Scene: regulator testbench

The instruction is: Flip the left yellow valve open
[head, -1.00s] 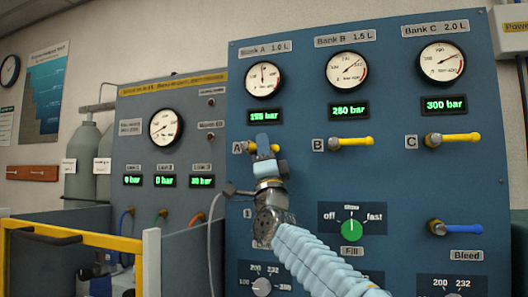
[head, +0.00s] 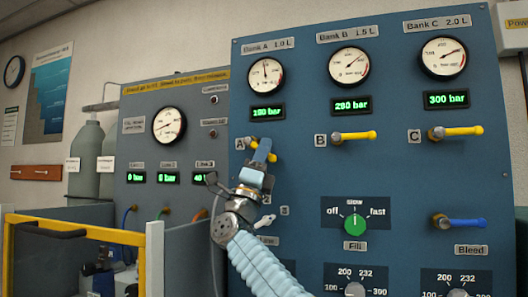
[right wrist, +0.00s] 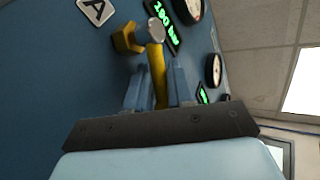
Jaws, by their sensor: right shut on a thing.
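The left yellow valve (head: 273,156), labelled A, is on the blue panel under the Bank A gauge. Its handle slopes down to the right in the head view, partly hidden by my gripper. My right gripper (head: 262,151) is at the handle, shut on it. In the right wrist view, the yellow handle (right wrist: 157,72) runs between the two blue fingers of the gripper (right wrist: 158,92), with the brass valve body (right wrist: 127,40) and a round metal pivot beyond. My left gripper is not in view.
Yellow valves B (head: 354,136) and C (head: 458,132) stand to the right with horizontal handles. A blue bleed valve (head: 461,223) and green fill knob (head: 355,224) are lower. The Bank A display (head: 267,113) reads 190 bar. A yellow-railed frame (head: 75,228) stands at left.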

